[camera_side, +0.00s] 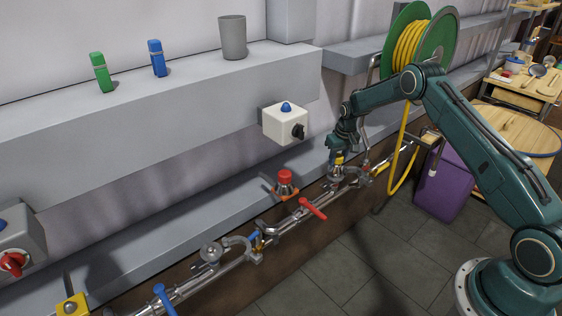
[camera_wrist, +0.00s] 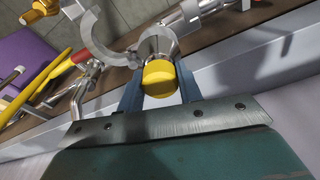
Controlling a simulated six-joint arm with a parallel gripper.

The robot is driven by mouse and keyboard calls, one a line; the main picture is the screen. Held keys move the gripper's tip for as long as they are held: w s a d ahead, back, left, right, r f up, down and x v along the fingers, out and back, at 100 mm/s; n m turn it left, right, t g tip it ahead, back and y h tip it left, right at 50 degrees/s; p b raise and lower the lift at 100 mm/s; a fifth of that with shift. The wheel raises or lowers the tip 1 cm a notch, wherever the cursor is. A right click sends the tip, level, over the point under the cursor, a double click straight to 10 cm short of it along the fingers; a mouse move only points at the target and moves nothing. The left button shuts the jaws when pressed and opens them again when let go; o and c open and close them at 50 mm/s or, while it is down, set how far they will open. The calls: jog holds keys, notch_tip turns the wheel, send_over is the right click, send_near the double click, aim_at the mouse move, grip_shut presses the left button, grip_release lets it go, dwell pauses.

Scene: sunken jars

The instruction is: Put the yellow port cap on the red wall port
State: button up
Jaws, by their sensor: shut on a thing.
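The yellow port cap (camera_wrist: 158,80) sits between the two blue fingers of my gripper (camera_wrist: 160,92) in the wrist view, and the gripper is shut on it. In the side view the cap shows as a small yellow patch (camera_side: 339,159) at the tip of my gripper (camera_side: 338,163), over the metal pipework. A silvery cone-shaped fitting (camera_wrist: 157,42) lies right beyond the cap; I cannot tell whether they touch. A red port (camera_side: 285,178) with an orange-red base stands on the lower grey ledge, left of my gripper and apart from it.
Metal pipes (camera_side: 235,255) with a red lever (camera_side: 313,209) and a blue lever (camera_side: 165,299) run along the ledge front. A white switch box (camera_side: 285,124) juts out above the red port. A yellow hose (camera_side: 402,150) hangs right of my gripper.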

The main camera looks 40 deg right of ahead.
aim_at(338, 156)
jog(key=shift+f, duration=0.15)
jog(key=shift+f, duration=0.6)
jog(key=shift+f, duration=0.3)
dwell(0.4)
jog(key=o, duration=1.7)
notch_tip(338, 156, up, 11)
jog(key=shift+r, duration=0.25)
